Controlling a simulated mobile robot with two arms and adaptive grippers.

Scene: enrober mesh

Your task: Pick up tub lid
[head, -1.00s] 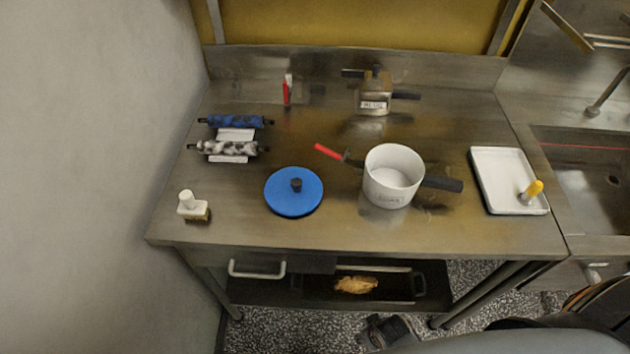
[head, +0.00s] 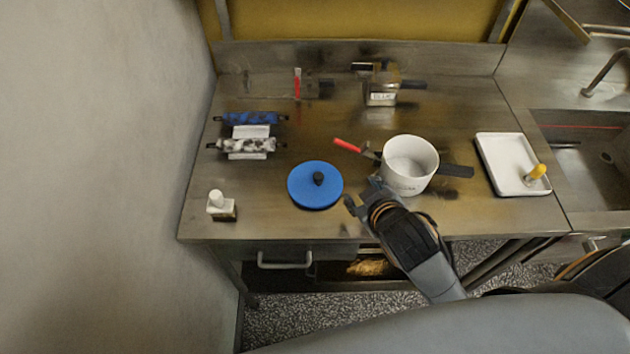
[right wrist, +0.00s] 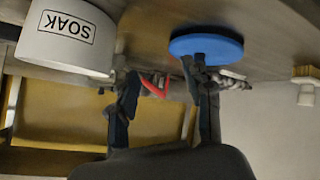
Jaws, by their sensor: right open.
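The tub lid is a round blue disc with a black knob (head: 315,185), lying flat on the steel table left of the white tub. It also shows in the right wrist view (right wrist: 205,45), beyond the fingertips. My right gripper (head: 362,194) is open and empty, just right of the lid near the table's front. In the right wrist view its two fingers (right wrist: 165,85) are spread apart, with the right finger overlapping the lid's knob in the picture; I cannot tell whether they touch. The white tub (head: 410,165) stands behind the right gripper and reads SOAK in the right wrist view (right wrist: 68,32).
A red-handled tool (head: 348,146) lies beside the tub. A white tray (head: 512,165) with a yellow-handled tool is at the right. Two rolls (head: 252,118) lie at the left, and a white-handled brush (head: 221,205) stands front left. Table left of the lid is clear.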

